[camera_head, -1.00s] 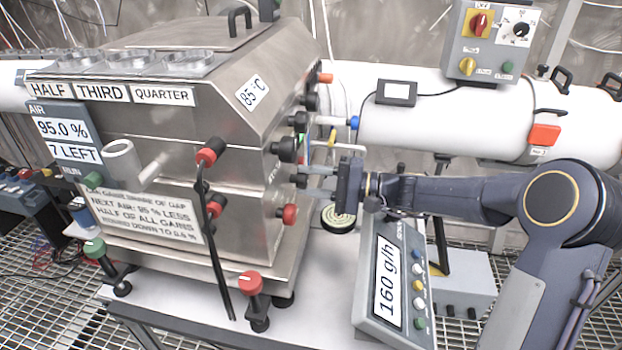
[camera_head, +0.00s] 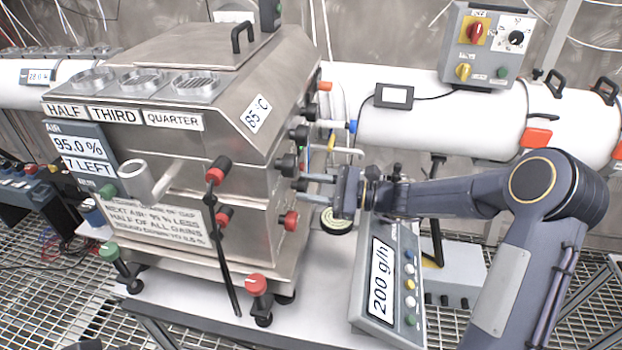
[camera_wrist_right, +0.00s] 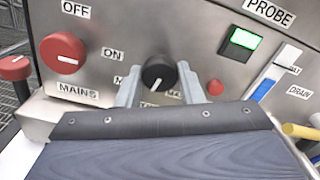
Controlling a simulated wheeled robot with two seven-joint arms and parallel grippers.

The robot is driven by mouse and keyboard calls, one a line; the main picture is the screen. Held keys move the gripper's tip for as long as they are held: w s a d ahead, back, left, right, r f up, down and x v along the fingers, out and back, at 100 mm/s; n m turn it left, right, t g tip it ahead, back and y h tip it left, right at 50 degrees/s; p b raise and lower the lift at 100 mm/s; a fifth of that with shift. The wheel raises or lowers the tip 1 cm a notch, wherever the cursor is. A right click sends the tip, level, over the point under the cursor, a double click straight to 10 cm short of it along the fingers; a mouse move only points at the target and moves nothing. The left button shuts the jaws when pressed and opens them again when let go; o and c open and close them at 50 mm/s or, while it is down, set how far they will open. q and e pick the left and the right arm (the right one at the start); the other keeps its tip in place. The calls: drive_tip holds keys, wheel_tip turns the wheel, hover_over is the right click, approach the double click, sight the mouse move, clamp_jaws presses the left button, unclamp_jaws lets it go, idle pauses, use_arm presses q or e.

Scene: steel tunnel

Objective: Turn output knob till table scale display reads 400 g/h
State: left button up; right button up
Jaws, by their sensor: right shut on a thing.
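The table scale (camera_head: 390,285) stands on the table to the right of the steel machine, and its display (camera_head: 380,277) reads 200 g/h. My right gripper (camera_head: 318,186) reaches the machine's right side panel from the right. In the right wrist view its two pale fingers (camera_wrist_right: 160,85) are on either side of a black knob (camera_wrist_right: 158,74) with a white pointer line, shut on it. The knob's labels are mostly hidden behind the gripper, so I cannot read them; I take it as the output knob. My left gripper is not in view.
A red mains knob (camera_wrist_right: 63,51) sits left of the gripped knob, and a lit green probe button (camera_wrist_right: 241,40) sits right. Other black knobs (camera_head: 288,163) and a red knob (camera_head: 290,220) crowd the side panel. A black-stemmed lever (camera_head: 222,240) stands at the machine's front.

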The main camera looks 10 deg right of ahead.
drive_tip(key=shift+m+p, duration=1.25)
drive_tip(key=shift+m, duration=0.45)
drive_tip(key=o, duration=1)
drive_tip(key=shift+d, duration=0.15)
drive_tip(key=shift+s+d+f, duration=0.1)
drive_tip(key=shift+s+d, duration=0.05)
drive_tip(key=shift+d, duration=0.15)
drive_tip(key=b+v, duration=0.1)
drive_tip(key=v, duration=0.6)
drive_tip(key=shift+s, duration=0.1)
